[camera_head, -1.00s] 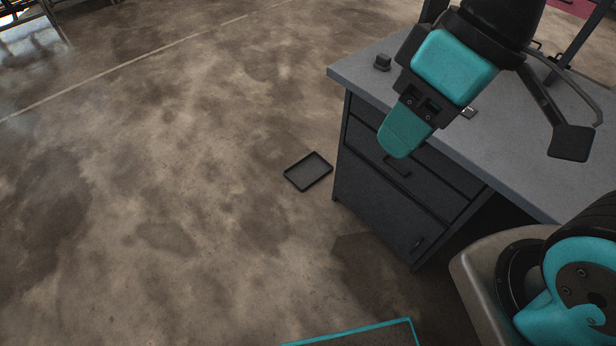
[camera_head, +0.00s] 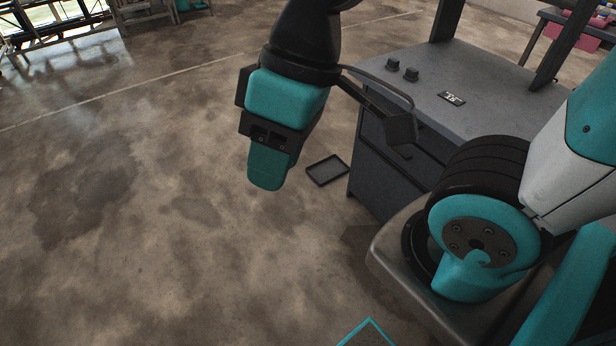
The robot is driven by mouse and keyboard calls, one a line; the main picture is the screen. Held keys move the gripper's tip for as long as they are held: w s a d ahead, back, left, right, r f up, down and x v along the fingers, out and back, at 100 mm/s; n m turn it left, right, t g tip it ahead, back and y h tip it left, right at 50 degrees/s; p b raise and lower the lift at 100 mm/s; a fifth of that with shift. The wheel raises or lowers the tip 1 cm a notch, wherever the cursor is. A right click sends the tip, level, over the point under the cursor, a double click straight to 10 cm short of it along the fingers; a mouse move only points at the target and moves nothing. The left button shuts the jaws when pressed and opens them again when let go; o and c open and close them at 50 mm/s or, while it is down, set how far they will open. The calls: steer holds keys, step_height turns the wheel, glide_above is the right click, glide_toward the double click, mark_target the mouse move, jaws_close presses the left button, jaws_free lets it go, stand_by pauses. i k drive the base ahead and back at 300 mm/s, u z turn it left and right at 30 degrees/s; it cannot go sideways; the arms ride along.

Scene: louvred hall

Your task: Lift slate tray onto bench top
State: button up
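The slate tray (camera_head: 327,170) is a small dark rectangular tray with a low rim. It lies flat on the floor beside the left end of the bench. The bench top (camera_head: 432,110) is a grey slab on a dark drawer cabinet, at the right. My gripper (camera_head: 267,180) points down over the floor, left of the tray in the picture and apart from it. Only one broad teal finger side shows, so its opening is hidden. Nothing is seen hanging from it.
The concrete floor (camera_head: 150,230) to the left is clear. Furniture stands far off at the back.

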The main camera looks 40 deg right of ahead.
mark_target(325, 171)
steer(key=u, duration=0.15)
steer(key=i, duration=2)
steer(key=z, duration=1.45)
steer(key=i, duration=0.7)
steer(key=z, duration=0.65)
